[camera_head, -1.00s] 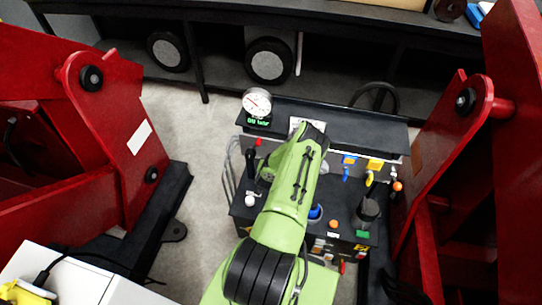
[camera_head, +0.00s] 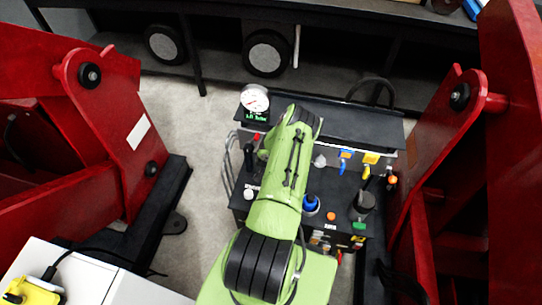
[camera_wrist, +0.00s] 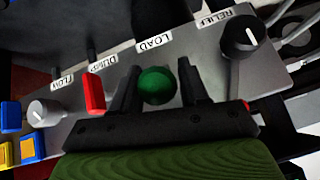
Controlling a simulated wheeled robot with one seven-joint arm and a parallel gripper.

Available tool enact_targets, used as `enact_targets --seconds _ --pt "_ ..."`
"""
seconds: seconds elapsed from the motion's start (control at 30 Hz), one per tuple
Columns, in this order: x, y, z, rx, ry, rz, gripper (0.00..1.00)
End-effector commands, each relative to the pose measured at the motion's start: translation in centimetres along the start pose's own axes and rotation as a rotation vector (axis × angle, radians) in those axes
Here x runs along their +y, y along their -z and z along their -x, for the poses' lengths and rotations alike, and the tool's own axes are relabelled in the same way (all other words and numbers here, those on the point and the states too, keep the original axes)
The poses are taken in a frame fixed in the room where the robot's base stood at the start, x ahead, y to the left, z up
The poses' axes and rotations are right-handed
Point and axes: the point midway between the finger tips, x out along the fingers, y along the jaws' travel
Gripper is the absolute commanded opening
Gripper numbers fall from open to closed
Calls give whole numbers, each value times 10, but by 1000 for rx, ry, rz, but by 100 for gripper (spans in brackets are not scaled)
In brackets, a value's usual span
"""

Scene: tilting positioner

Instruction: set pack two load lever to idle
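In the wrist view a green ball knob (camera_wrist: 157,85) sits below the label LOAD (camera_wrist: 154,43) on the grey panel. My gripper (camera_wrist: 160,82) has its two dark fingers apart, one on each side of this knob. I cannot tell whether either finger touches it. The lever's shaft is hidden under the ball. In the head view my green arm reaches over the control console (camera_head: 335,118) and hides my gripper and the knob.
A red lever (camera_wrist: 94,93) stands close left of my fingers, by the DUMP label. A black RELIEF knob (camera_wrist: 244,38) is at the right, a grey FLOW knob (camera_wrist: 44,113) at the left. A gauge (camera_head: 255,98) stands on the console. Red frames (camera_head: 105,120) flank it.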

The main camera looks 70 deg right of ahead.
Motion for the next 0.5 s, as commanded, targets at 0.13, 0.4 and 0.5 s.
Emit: enact_targets --seconds 0.13,0.4,0.5 --pt "0 0 0 0 0 0 60" --pt "0 -1 3 -3 1 1 60" --pt "-1 0 18 -3 1 3 60"
